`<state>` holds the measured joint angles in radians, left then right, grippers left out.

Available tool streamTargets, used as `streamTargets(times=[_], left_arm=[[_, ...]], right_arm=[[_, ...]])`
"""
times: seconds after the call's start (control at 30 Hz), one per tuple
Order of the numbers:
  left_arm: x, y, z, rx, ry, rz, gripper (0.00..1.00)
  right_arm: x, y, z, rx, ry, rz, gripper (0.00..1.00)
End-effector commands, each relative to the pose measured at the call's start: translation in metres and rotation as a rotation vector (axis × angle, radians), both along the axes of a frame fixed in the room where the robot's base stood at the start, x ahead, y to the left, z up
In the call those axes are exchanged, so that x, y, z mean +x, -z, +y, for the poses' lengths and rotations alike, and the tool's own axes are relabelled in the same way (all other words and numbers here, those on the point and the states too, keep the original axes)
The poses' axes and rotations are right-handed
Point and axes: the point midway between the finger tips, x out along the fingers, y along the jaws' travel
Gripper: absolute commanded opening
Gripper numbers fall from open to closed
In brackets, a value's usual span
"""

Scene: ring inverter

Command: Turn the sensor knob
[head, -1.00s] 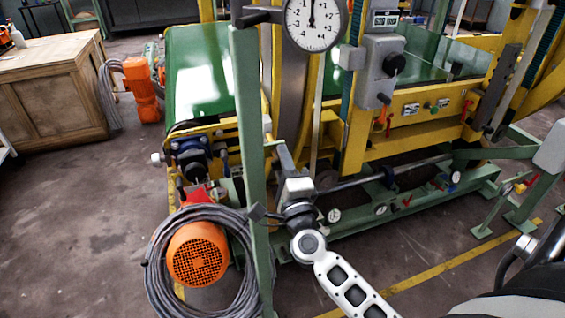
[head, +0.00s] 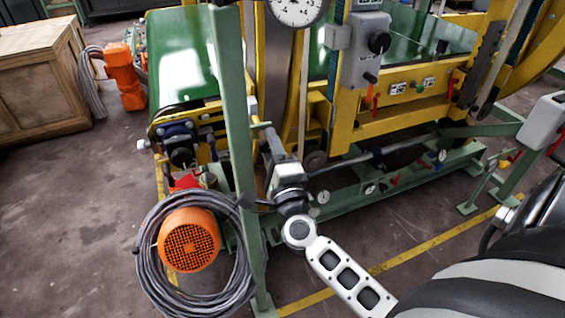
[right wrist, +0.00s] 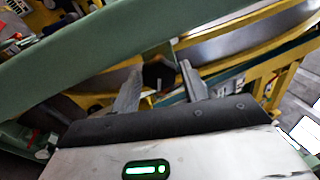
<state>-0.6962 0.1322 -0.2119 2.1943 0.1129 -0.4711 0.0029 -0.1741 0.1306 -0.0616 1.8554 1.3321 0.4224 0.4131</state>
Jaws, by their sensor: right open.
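My right gripper (head: 266,138) is in the middle of the head view, beside the green upright post and in front of the yellow frame. In the right wrist view its two fingers (right wrist: 160,88) are apart, with nothing held. A dark, roughly six-sided part (right wrist: 158,73) shows beyond and between the fingertips; I cannot tell whether it is a knob. In the head view a black round knob (head: 379,42) sits on a grey box (head: 362,64) on the yellow frame, up and right of the gripper. I cannot tell which part is the sensor knob. My left gripper is not in view.
The green post (head: 238,160) stands close to the left of the right gripper. An orange motor (head: 189,242) with coiled grey cable lies at lower left. A dial gauge (head: 296,8) is at the top. Bare floor lies left, near a wooden cabinet (head: 40,85).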

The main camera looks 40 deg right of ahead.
Motion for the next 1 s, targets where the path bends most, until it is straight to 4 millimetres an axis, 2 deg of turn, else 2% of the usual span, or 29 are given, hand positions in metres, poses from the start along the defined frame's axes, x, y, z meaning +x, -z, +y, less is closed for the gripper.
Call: streamTargets(times=[0.4, 0.6, 0.8, 1.0], left_arm=[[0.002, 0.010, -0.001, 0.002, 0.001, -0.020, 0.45], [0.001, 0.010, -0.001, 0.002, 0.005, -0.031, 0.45], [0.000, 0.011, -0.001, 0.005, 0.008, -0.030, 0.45], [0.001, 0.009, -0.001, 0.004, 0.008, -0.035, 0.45]], right_arm=[[-0.090, 0.027, 0.029, 0.000, -0.003, 0.007, 0.45], [-0.122, 0.033, 0.040, -0.001, -0.002, 0.005, 0.45], [-0.136, 0.035, 0.044, -0.001, -0.002, 0.002, 0.45], [-0.137, 0.035, 0.045, 0.000, -0.002, 0.001, 0.45]])
